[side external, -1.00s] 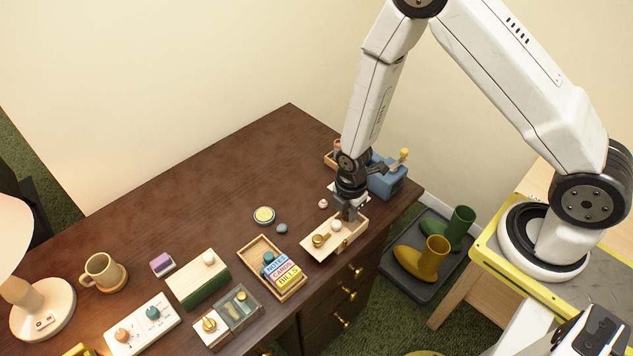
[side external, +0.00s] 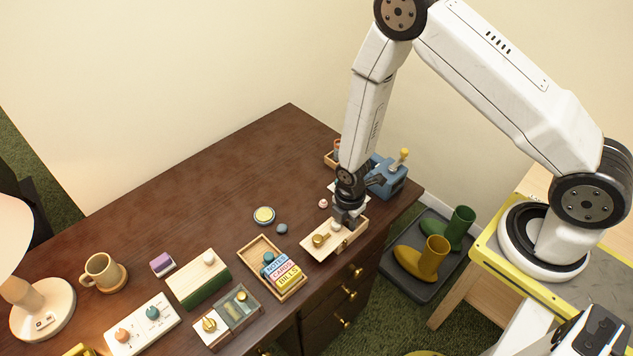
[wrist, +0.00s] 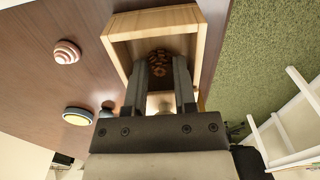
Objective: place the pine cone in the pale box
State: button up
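The pale box (side external: 357,237) is light wood and sits near the desk's front edge, under my gripper (side external: 346,228). In the wrist view the box (wrist: 114,57) shows its open top and walls. My gripper (wrist: 160,66) points into it, with its fingertips at the opening. The brown pine cone (wrist: 158,67) is between the fingertips and fills the gap, so the fingers look shut on it. I cannot tell whether the cone touches the box floor. In the side view the cone is hidden by my gripper.
A wooden tray with labelled cards (side external: 283,271) is to the left. A blue device (side external: 388,181) stands behind.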

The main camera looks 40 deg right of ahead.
jog(key=shift+r, duration=0.1)
dwell(0.3)
notch_tip(320, 180, up, 12)
dwell(1.0)
jog(key=shift+r, duration=0.1)
dwell(0.5)
notch_tip(320, 180, up, 12)
jog(key=m+t, duration=0.2)
jog(key=m, duration=1.4)
send_over(347, 223)
jog(key=s+d, duration=0.4)
jog(key=s, duration=0.1)
jog(key=shift+s+d+r+m+t, duration=0.15)
jog(key=shift+s+r+m, duration=0.15)
jog(key=shift+m, duration=0.25)
jog(key=shift+s+r+m+t, duration=0.2)
jog(key=shift+s+m, duration=0.15)
jog(key=shift+m, duration=0.2)
jog(key=shift+c, duration=0.2)
